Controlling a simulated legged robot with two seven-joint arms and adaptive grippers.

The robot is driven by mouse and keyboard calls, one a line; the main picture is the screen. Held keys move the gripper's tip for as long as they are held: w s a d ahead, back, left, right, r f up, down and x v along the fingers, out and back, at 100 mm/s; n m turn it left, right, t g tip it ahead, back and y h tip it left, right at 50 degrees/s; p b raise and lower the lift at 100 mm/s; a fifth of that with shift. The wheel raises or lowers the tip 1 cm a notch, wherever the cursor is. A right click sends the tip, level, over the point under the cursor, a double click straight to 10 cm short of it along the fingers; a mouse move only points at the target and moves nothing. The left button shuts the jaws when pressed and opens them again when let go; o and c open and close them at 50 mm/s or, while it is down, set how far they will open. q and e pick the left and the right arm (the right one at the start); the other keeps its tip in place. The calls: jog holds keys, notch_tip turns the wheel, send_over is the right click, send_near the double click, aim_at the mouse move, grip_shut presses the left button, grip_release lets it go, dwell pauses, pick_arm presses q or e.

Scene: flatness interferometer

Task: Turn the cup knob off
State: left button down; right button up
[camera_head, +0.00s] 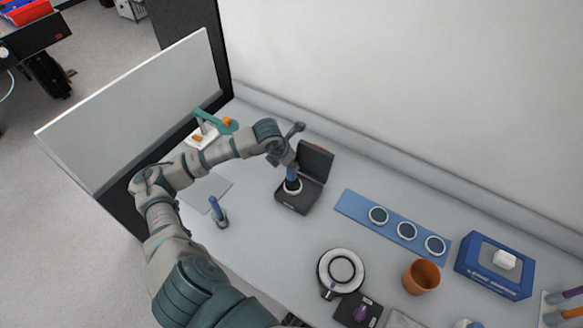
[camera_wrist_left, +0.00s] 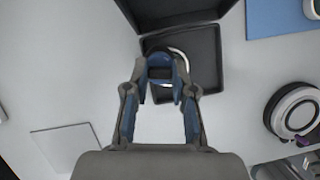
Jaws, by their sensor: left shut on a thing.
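My left gripper (camera_head: 291,184) reaches down into an open black case (camera_head: 313,160). Its blue-padded fingers (camera_wrist_left: 162,75) are close together inside the case in the left wrist view. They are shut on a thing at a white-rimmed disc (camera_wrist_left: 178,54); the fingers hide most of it. A black box with a purple knob (camera_head: 360,313) lies near the front edge, well to the right of the gripper. A round black and white device (camera_head: 352,288) stands behind it. I cannot tell for sure which knob is the cup knob. My right gripper is not in view.
A blue strip (camera_head: 352,202) carries three round discs. An orange cup (camera_head: 421,280) and a blue box (camera_head: 480,283) stand to the right. A blue-handled tool (camera_head: 216,208) stands left of the case. A low wall closes the back.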

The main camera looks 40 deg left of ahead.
pick_arm(q)
jog(key=shift+f+m+h+b, duration=0.2)
jog(key=shift+m+h+b, duration=0.35)
jog(key=shift+m, duration=0.65)
jog(key=shift+a+r+m+g+h+b, duration=0.1)
jog(key=shift+m+g+h+b, duration=0.2)
jog(key=shift+m, duration=0.9)
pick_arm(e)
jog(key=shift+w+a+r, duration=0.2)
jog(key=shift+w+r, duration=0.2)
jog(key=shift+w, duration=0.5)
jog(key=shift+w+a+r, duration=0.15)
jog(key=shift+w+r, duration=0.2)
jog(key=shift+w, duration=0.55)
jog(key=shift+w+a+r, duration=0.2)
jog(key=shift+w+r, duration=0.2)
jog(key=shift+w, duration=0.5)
pick_arm(q)
jog(key=c, duration=1)
grip_release()
jog(key=shift+o, duration=0.3)
jog(key=shift+r, duration=0.15)
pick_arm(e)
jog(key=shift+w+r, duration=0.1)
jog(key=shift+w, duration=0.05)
pick_arm(q)
jog(key=v, duration=1.1)
jog(key=shift+a+r, duration=0.2)
jog(key=shift+r, duration=0.05)
